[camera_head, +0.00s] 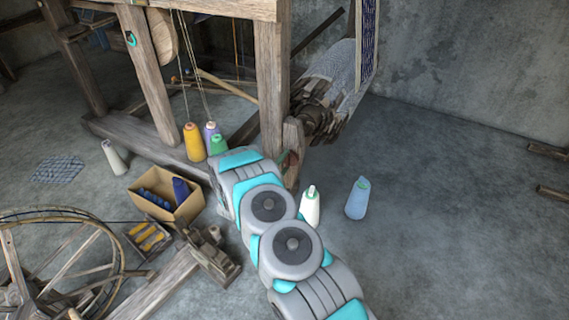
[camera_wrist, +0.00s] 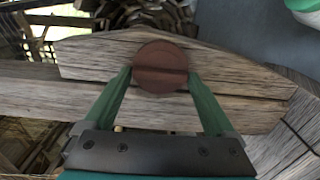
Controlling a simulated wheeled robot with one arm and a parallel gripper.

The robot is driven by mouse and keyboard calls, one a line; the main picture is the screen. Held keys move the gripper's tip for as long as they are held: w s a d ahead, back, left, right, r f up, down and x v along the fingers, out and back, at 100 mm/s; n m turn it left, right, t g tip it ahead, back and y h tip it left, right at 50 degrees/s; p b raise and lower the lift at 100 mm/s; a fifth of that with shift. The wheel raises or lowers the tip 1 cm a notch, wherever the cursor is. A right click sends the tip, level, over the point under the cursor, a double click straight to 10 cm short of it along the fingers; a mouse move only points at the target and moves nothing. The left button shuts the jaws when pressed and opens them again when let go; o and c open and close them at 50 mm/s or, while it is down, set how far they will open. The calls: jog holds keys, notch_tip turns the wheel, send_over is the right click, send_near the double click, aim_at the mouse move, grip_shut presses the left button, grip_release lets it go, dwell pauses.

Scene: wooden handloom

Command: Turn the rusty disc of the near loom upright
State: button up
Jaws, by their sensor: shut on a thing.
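The rusty disc (camera_wrist: 158,56) is round and reddish brown, set on the face of a weathered wooden loom post (camera_wrist: 95,55) in the wrist view. A dark line crosses it roughly horizontally in that view. My gripper (camera_wrist: 160,74) has its two green fingers on either side of the disc, shut on it. In the head view, my arm reaches to the near wooden loom (camera_head: 271,90), at a short post (camera_head: 293,140) by its right leg.
A cardboard box (camera_head: 188,208) and spinning wheel (camera_head: 62,212) are at left.

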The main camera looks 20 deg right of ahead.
jog(key=o, duration=1.1)
jog(key=shift+c, duration=0.2)
jog(key=shift+a, duration=0.1)
jog(key=v, duration=0.7)
jog(key=shift+s+a+b, duration=0.25)
jog(key=shift+b, duration=0.2)
